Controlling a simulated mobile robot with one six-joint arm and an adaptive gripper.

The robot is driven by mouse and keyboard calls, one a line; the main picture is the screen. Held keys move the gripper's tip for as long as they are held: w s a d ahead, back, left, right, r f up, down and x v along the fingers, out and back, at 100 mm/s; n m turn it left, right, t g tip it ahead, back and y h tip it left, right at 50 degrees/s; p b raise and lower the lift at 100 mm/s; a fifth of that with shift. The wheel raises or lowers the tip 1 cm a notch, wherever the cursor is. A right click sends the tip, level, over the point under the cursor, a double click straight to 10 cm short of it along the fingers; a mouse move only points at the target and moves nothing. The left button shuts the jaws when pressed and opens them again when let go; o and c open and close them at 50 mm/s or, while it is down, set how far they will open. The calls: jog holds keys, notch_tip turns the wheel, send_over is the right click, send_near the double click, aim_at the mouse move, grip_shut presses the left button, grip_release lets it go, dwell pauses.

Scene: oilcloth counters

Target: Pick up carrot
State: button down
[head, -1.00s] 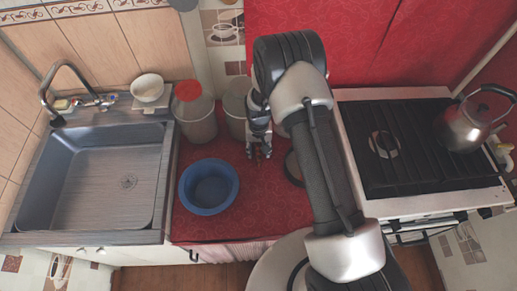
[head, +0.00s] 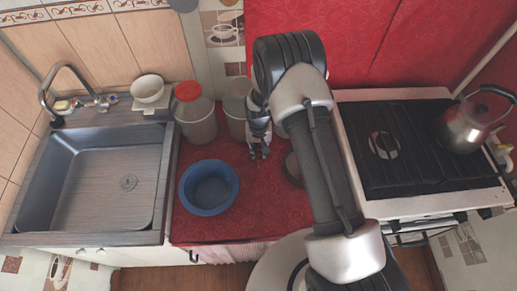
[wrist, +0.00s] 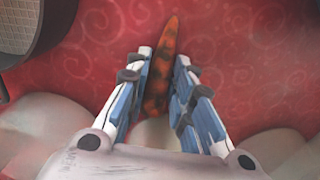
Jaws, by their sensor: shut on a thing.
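The carrot (wrist: 162,65) is orange with dark patches. In the wrist view it lies lengthwise between the two fingers of my gripper (wrist: 163,58), and its narrow tip sticks out beyond the fingertips. My gripper is shut on it. In the head view my gripper (head: 259,152) points down over the red cloth, right of the blue bowl. The carrot cannot be made out there. Whether it touches the cloth or is just above it, I cannot tell.
The blue bowl (head: 209,187) stands on the red cloth counter (head: 262,220). A red-lidded jar (head: 195,115) and another jar (head: 236,110) stand behind. The sink (head: 100,185) is left, the stove (head: 415,145) right with a kettle (head: 463,125). A dark round item (head: 292,168) lies beside my arm.

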aim_at(259, 152)
notch_tip(259, 152, up, 20)
jog(key=p, duration=0.3)
jog(key=shift+p, duration=0.4)
jog(key=s+d+r+b, duration=0.1)
jog(key=s+d+b, duration=0.3)
jog(key=s+d, duration=0.4)
jog(key=shift+s+d+r+b, duration=0.25)
jog(key=shift+d+b, duration=0.1)
jog(key=shift+d, duration=0.8)
